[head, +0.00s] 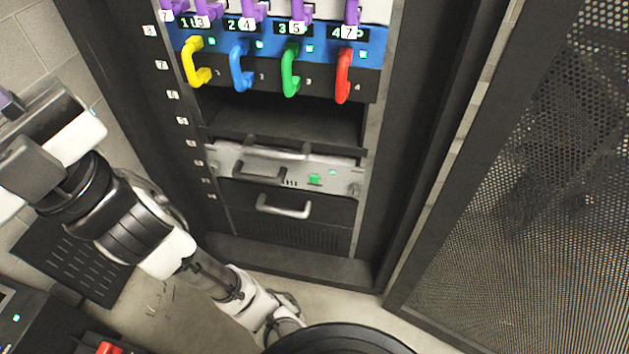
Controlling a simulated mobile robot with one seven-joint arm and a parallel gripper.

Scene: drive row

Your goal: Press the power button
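The likely power button is a small green square button (314,180) on the front of a silver rack unit (343,179), low in the open rack. A small green light shows above and to the right of it. Nothing covers the button in the head view. My arm (125,220) runs from the bottom middle up to the left edge, well left of the button. I cannot make out my gripper's fingers; the arm's far end leaves the picture at the left.
Yellow (194,63), blue (240,68), green (290,70) and red (344,76) handles stick out above an empty dark bay (280,115). A grey handle (283,208) is below the silver unit. A perforated door (530,190) stands open at right.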

